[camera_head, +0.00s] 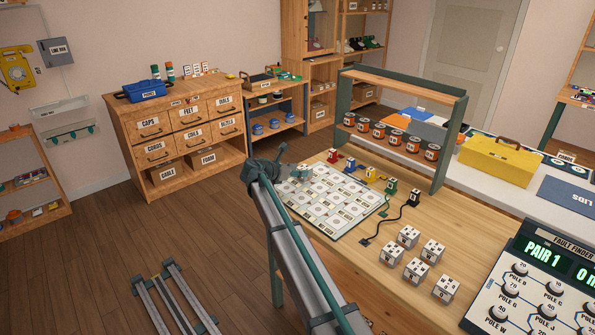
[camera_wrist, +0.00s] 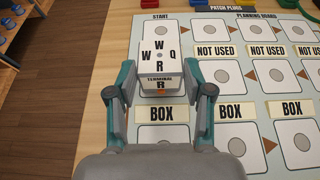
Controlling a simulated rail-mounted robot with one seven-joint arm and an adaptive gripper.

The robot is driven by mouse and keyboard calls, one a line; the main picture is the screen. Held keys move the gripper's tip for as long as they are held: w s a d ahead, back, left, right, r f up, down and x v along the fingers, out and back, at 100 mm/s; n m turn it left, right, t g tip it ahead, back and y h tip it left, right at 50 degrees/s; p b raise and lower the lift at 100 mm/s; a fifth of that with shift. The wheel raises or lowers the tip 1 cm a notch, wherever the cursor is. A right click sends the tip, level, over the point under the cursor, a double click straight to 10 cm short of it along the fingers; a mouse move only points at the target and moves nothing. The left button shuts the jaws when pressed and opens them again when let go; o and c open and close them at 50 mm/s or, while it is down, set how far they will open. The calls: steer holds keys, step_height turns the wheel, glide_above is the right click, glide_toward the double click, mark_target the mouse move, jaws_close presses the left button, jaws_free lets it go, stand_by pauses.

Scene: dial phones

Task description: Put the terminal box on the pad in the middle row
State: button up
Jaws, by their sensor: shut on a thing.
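My gripper (camera_wrist: 160,76) is shut on the terminal box, one finger on each side of it. The terminal box (camera_wrist: 158,46) is white with black letters on top, and its near side reads TERMINAL. It is over the left column of the planning board (camera_wrist: 229,78), below the START label. Whether it touches the board cannot be told. The board (camera_head: 345,229) has rows of white pads with round spots. A pad (camera_wrist: 162,136) labelled BOX shows nearer my gripper.
Small coloured plugs (camera_head: 370,174) stand along the board's far edge, one with a black cord (camera_head: 385,230). Several white lettered cubes (camera_head: 416,270) stand to the right, near the fault finder panel (camera_head: 540,290). A wooden rack (camera_head: 395,140) with orange jars stands behind.

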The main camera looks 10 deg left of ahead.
steer(key=shift+f, duration=0.1)
steer(key=o, duration=1.2)
steer(key=v, duration=1.2)
steer(key=shift+r+b, duration=0.2)
steer(key=shift+b, duration=0.2)
